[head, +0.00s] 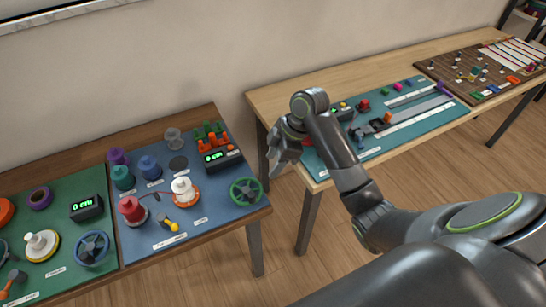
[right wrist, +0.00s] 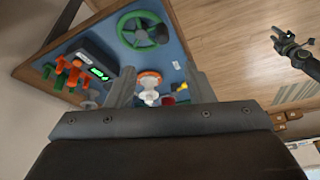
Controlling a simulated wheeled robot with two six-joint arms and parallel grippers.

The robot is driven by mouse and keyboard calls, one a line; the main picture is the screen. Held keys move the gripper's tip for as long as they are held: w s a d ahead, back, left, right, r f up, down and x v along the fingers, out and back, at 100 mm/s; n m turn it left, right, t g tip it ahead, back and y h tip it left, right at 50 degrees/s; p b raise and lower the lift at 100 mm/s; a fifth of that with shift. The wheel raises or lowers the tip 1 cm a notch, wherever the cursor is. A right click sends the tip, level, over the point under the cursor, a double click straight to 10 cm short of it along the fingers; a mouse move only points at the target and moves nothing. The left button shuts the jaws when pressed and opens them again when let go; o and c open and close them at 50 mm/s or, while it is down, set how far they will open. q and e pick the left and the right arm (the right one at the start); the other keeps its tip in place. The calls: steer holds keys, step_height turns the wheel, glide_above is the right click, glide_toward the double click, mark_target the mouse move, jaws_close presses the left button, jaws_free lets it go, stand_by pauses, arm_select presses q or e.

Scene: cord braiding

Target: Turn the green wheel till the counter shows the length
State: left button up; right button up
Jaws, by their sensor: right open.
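The green wheel (head: 245,191) lies at the right end of the blue mat; in the right wrist view it (right wrist: 142,30) is at the top. The counter (head: 222,158) beside it is a black box with green digits that seem to read 0 cm; it also shows in the right wrist view (right wrist: 97,66). My right gripper (head: 276,155) is open and empty, above and right of the wheel, apart from it. In the right wrist view its fingers (right wrist: 160,88) stand wide apart. My left gripper (right wrist: 285,40) shows small at the right wrist view's edge; its jaws are unclear.
A red spool (head: 132,208) and a white spool (head: 183,189) stand on the blue mat, a red cord between them. Orange and green pegs (head: 212,138) stand behind the counter. A green mat (head: 60,215) with a blue wheel (head: 92,248) is left. A gap separates the tables.

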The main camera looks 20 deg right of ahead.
mark_target(254, 194)
arm_select(q)
step_height(254, 194, up, 2)
steer(key=shift+a+r+p, duration=0.1)
steer(key=shift+p, duration=1)
arm_select(e)
steer(key=shift+n, duration=0.3)
steer(key=x, duration=1.6)
steer(key=shift+s+a+f, duration=0.15)
steer(key=shift+s+a, duration=0.05)
jaws_close()
arm_select(q)
steer(key=shift+a, duration=0.1)
